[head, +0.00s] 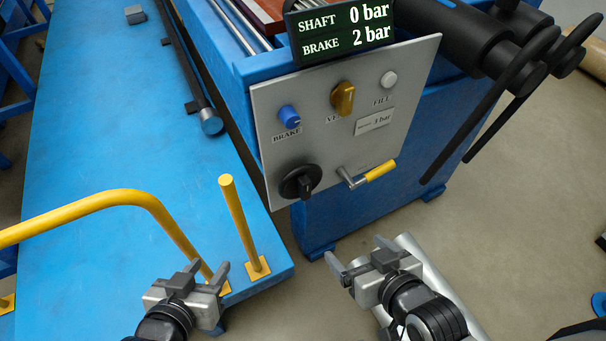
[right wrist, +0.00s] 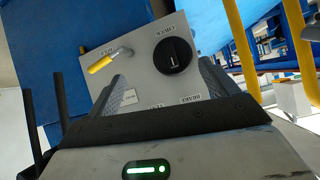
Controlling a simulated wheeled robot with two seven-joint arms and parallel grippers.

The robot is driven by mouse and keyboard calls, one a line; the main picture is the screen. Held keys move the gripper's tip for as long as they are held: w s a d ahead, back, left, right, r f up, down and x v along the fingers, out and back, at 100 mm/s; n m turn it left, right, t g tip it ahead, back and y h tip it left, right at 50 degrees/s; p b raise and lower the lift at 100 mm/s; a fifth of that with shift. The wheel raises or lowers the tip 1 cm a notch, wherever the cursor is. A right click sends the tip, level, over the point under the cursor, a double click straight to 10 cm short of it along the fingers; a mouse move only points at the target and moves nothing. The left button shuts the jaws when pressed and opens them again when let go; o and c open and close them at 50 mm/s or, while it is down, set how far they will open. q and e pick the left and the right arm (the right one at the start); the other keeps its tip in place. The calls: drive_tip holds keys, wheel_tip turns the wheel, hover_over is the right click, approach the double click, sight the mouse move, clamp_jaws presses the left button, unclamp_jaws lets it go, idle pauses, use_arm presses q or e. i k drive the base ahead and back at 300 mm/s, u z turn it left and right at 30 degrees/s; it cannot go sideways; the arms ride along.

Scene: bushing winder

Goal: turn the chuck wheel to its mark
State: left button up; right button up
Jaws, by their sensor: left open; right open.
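The chuck wheel appears to be the round black knob (head: 300,182) with a raised grip bar, low left on the grey control panel (head: 272,105). It shows again in the right wrist view (right wrist: 173,55), with a small light line on its bar; I cannot make out a separate mark beside it. My right gripper (head: 357,252) is open and empty, below and right of the knob. In the right wrist view its fingers (right wrist: 158,90) point at the panel, with the knob ahead, apart from them. My left gripper (head: 206,270) is open and empty near the yellow post.
A yellow-handled lever (head: 380,170) sits right of the knob. Above are a blue brake knob (head: 288,115), a yellow valve knob (head: 343,98) and a white button (head: 389,79). The display (head: 340,28) reads shaft 0 bar, brake 2 bar. A yellow rail (head: 130,197) and post (head: 242,225) stand left.

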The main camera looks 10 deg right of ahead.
sight(299, 182)
drive_tip(key=u, duration=0.9)
drive_tip(key=k, duration=0.7)
drive_tip(key=u, duration=0.2)
